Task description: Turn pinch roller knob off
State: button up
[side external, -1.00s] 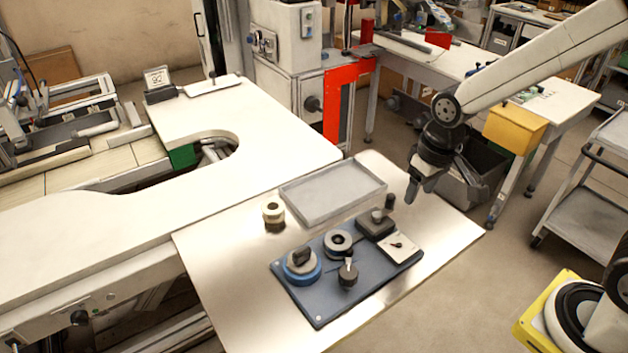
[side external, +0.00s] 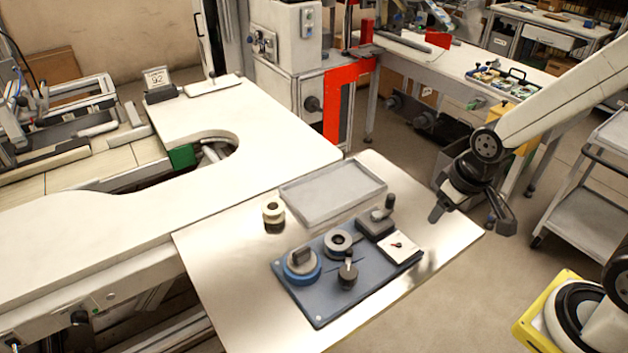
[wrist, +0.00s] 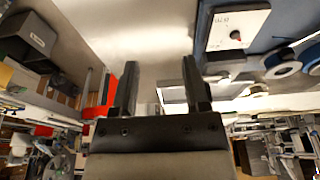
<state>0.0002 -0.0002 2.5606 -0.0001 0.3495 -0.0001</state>
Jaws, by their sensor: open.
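A blue-grey control board (side external: 318,305) lies on the metal table. It carries a blue-based round knob (side external: 303,265), a black ring-shaped reel (side external: 339,242), a black pointer knob (side external: 347,275), a dark block with a tilted lever (side external: 376,222), and a white plate (side external: 403,252) with a small black and red marker. I cannot tell which is the pinch roller knob. The white plate also shows in the wrist view (wrist: 228,22). My gripper (side external: 471,219) is open and empty, above and right of the board near the table's right edge. Its two fingers (wrist: 159,63) are apart.
A grey tray (side external: 325,207) lies behind the board. A small roll stack (side external: 274,215) stands left of the tray. A white workbench (side external: 130,215) adjoins the table at left. A grey cart (side external: 585,205) stands at right. The table's front right is clear.

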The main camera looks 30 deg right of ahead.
aim_at(348, 271)
jog(key=o, duration=0.3)
jog(key=shift+w+a+r+n, duration=0.1)
jog(key=shift+w+a+n, duration=0.1)
jog(key=shift+a+n, duration=0.2)
jog(key=a+r+n, duration=0.1)
jog(key=a+n, duration=0.2)
jog(key=w+a+n+g, duration=0.1)
jog(key=a+n, duration=0.2)
jog(key=a, duration=0.1)
jog(key=w+a+r+n, duration=0.1)
jog(key=a+n, duration=0.2)
jog(key=n, duration=0.1)
jog(key=shift+w+a+r, duration=0.2)
jog(key=shift+r, duration=0.1)
jog(key=a+r+n, duration=0.1)
jog(key=a+n, duration=0.2)
jog(key=s+a+r+n+g, duration=0.1)
jog(key=a+n, duration=0.5)
jog(key=a, duration=0.1)
jog(key=shift+s+r+n+g, duration=0.3)
jog(key=shift+r, duration=0.1)
jog(key=shift+f, duration=0.15)
jog(key=shift+f, duration=3.8)
grip_shut()
